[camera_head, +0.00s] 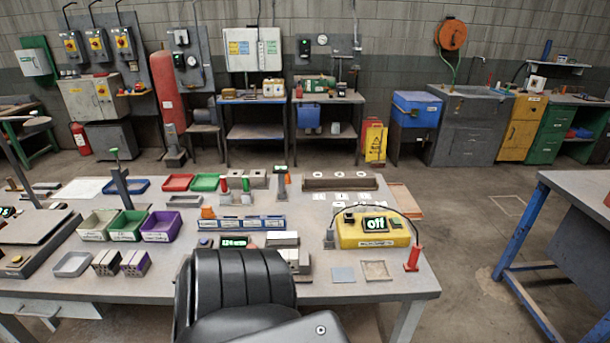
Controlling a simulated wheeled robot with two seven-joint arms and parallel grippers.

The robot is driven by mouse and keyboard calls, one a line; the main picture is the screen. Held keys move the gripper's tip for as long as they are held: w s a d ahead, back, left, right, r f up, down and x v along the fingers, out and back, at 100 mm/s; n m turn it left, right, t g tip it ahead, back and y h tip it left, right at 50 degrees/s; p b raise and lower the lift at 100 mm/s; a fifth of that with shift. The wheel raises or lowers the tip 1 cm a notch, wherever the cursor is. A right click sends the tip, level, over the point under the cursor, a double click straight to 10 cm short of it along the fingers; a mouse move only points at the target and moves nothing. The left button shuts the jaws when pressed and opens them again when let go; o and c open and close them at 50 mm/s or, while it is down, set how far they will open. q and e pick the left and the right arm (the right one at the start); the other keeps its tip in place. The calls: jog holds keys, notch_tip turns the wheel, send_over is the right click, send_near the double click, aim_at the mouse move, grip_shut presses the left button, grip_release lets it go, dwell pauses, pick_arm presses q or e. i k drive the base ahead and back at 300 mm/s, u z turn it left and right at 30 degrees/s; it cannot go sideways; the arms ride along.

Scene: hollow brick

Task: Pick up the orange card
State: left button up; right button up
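I cannot clearly pick out an orange card. A flat orange-brown rectangle (405,199) lies at the right end of the grey workbench (300,289), beyond the yellow meter box; I cannot tell if it is a card. Neither of my grippers shows in this view.
A yellow meter box (372,229) reads "off". Green and purple bins (162,226) stand left. A blue-legged table (520,240) is at right, with open floor between.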

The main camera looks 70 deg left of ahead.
aim_at(207, 212)
jog(key=z, duration=0.7)
jog(key=k, duration=1.25)
jog(key=u, duration=1.5)
